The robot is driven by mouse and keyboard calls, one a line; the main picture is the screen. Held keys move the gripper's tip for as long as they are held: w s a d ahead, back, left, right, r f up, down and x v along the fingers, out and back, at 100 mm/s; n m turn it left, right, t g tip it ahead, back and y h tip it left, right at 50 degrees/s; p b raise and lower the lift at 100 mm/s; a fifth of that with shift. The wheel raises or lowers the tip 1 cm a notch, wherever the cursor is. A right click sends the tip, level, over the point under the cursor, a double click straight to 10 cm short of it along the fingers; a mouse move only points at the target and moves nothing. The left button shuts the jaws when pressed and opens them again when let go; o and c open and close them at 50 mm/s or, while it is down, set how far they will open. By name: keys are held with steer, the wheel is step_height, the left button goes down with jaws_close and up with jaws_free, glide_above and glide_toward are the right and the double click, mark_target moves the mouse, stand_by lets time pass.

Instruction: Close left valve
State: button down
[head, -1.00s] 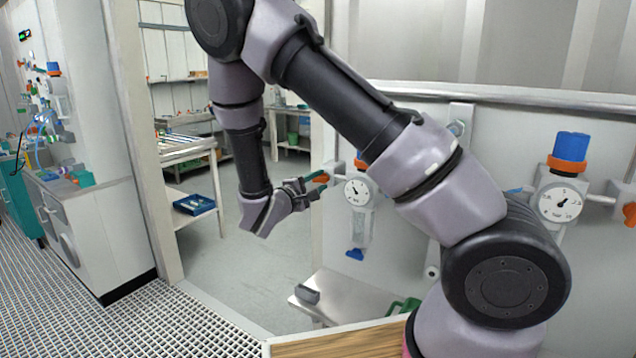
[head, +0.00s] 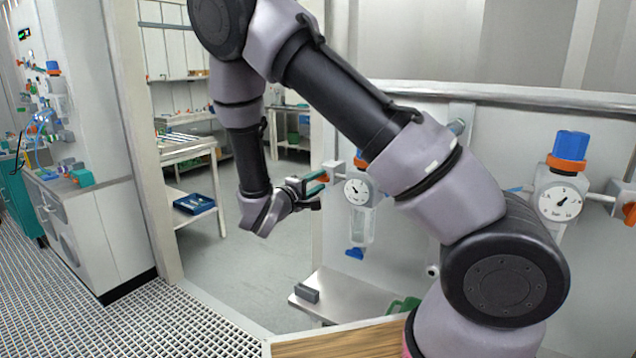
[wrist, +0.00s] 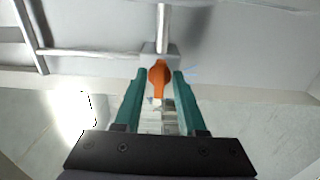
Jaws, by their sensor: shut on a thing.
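The left valve's orange handle (wrist: 158,78) shows in the wrist view between the two teal fingers of my gripper (wrist: 159,85), pointing down toward the palm. It sits on a pale fitting with a metal pipe behind it. In the head view my gripper (head: 316,189) is at the left end of the wall unit, beside the left gauge (head: 357,191), shut on the handle. The handle is mostly hidden there by the fingers. My arm covers part of the orange and blue regulator cap above that gauge.
A second regulator with a blue knob (head: 571,145), a gauge (head: 560,201) and an orange handle (head: 630,213) stands at the right. A small shelf (head: 335,300) is below the left unit. A door frame (head: 146,150) and open floor lie left of my arm.

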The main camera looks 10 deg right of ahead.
steer(key=c, duration=0.9)
jaws_free()
steer(key=shift+o, duration=0.2)
steer(key=v, duration=1.1)
steer(key=shift+d, duration=0.1)
steer(key=s+d+r+m+g, duration=0.1)
steer(key=d+g, duration=0.1)
steer(key=d, duration=0.1)
steer(key=s+d+r+m+g, duration=0.1)
steer(key=d+m+g, duration=0.1)
steer(key=d+g, duration=0.1)
steer(key=s+d+r+m+g, duration=0.1)
steer(key=d+r+m+g, duration=0.1)
steer(key=d+g, duration=0.1)
steer(key=shift+d, duration=0.65)
steer(key=s+d+r+m+g+y, duration=0.4)
steer(key=s+d+g+y, duration=0.1)
steer(key=s+d, duration=0.15)
steer(key=s+a+r+m+t+y, duration=0.1)
steer(key=s+r+m+t+y, duration=0.1)
steer(key=r+y, duration=0.3)
steer(key=s+a+r+m+t+y, duration=0.1)
steer(key=s+r+t+y, duration=0.3)
steer(key=r, duration=0.5)
steer(key=shift+s+m+t+y, duration=0.4)
steer(key=shift+s+m+t, duration=0.15)
steer(key=shift+t, duration=0.15)
